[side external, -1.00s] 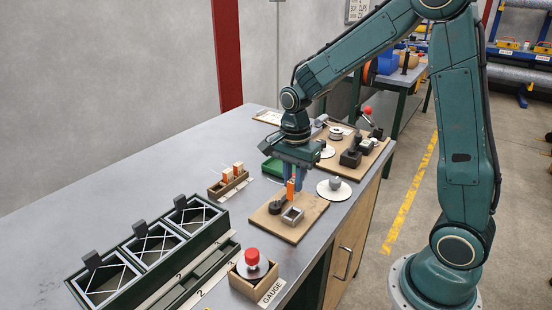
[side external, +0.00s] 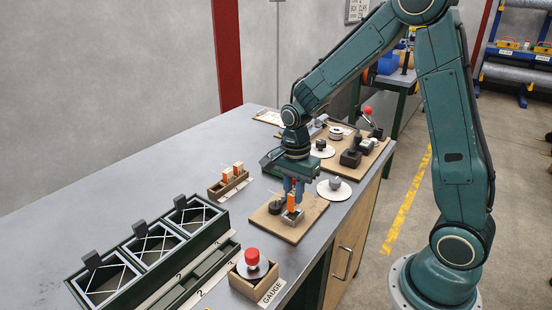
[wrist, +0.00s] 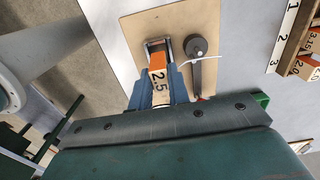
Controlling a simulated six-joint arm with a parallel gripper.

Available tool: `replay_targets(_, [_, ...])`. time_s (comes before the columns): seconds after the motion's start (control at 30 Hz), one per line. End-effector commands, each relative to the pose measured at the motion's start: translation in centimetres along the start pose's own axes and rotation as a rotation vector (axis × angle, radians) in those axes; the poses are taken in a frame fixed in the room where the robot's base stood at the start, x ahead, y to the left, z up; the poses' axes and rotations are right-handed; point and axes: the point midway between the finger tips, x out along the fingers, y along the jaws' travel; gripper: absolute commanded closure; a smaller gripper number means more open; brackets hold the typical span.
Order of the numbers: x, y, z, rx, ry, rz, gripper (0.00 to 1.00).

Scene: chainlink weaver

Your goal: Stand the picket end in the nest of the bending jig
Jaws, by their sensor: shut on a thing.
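My gripper (side external: 293,189) points down over the bending jig's wooden board (side external: 309,222). Its blue fingers are shut on the picket end (side external: 291,202), an orange block that in the wrist view has a white face marked 2.5 (wrist: 159,80).
A dark lever with a round head (wrist: 195,60) lies beside the nest. A wooden rack (side external: 228,185) with more orange blocks stands to the left. A gauge box with a red knob (side external: 252,258) is in front. Another board with tools (side external: 350,150) lies behind.

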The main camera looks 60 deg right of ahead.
Motion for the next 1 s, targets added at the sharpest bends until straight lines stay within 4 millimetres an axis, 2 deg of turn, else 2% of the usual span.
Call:
replay_targets(0.43, [2.8, 0.0, 0.0, 0.000, 0.000, 0.002, 1.00])
replay_targets(0.93, [3.3, 0.0, 0.0, 0.000, 0.000, 0.001, 1.00])
replay_targets(0.97, [3.3, 0.0, 0.0, 0.000, 0.000, 0.001, 0.78])
replay_targets(1.0, [3.3, 0.0, 0.0, 0.000, 0.000, 0.000, 0.71])
